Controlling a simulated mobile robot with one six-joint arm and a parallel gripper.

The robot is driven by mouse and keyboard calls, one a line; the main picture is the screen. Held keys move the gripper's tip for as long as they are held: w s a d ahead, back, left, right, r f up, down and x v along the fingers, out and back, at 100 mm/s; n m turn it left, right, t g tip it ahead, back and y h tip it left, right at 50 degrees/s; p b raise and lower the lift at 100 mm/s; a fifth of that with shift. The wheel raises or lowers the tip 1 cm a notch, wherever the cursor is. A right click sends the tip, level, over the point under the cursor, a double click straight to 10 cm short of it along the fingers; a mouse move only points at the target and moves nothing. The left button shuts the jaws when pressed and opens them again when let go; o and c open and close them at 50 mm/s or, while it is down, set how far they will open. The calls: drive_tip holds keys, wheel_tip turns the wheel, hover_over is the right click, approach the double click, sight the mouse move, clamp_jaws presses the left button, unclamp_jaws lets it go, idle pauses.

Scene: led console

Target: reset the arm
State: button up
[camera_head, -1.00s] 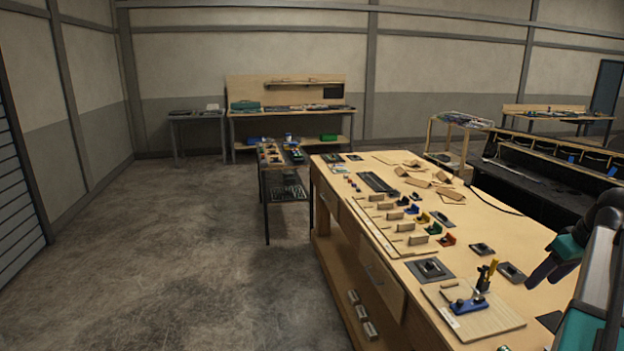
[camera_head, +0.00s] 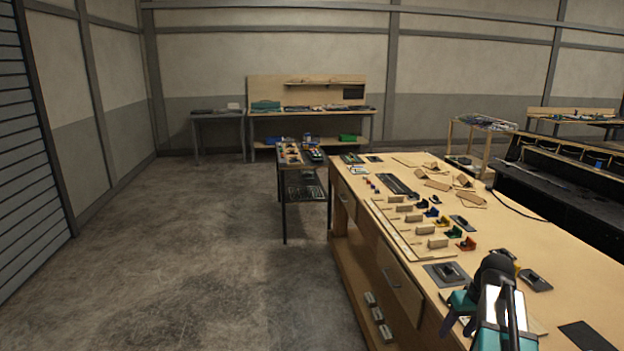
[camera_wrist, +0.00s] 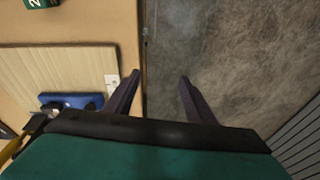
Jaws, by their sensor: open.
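My arm reaches in from the lower right of the head view. My gripper (camera_head: 459,323) is low over the near edge of the wooden workbench (camera_head: 545,262). In the wrist view my gripper (camera_wrist: 159,78) shows two dark fingers spread apart with nothing between them. The left finger overlaps the bench edge and the right finger is over the grey floor. In the wrist view a blue fixture (camera_wrist: 72,100) sits on a pale wooden board (camera_wrist: 45,68) left of the fingers. My arm hides most of that board in the head view.
Small wooden blocks and coloured holders (camera_head: 453,232) stand in rows on the bench. A dark plate (camera_head: 587,336) lies at its right. The concrete floor (camera_head: 200,270) on the left is clear.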

drive_tip(key=s+a+f+g+h, duration=0.1)
drive_tip(key=s+a+f, duration=0.3)
drive_tip(key=a+f, duration=0.9)
drive_tip(key=s+a+f+g, duration=0.1)
drive_tip(key=s+a+f, duration=0.2)
drive_tip(key=a+f, duration=0.95)
drive_tip(key=s+a+f+g+b, duration=0.2)
drive_tip(key=s+f+g+b, duration=0.4)
drive_tip(key=s+f, duration=1.9)
drive_tip(key=s+b, duration=0.1)
drive_tip(key=b, duration=0.3)
drive_tip(key=shift+f, duration=0.4)
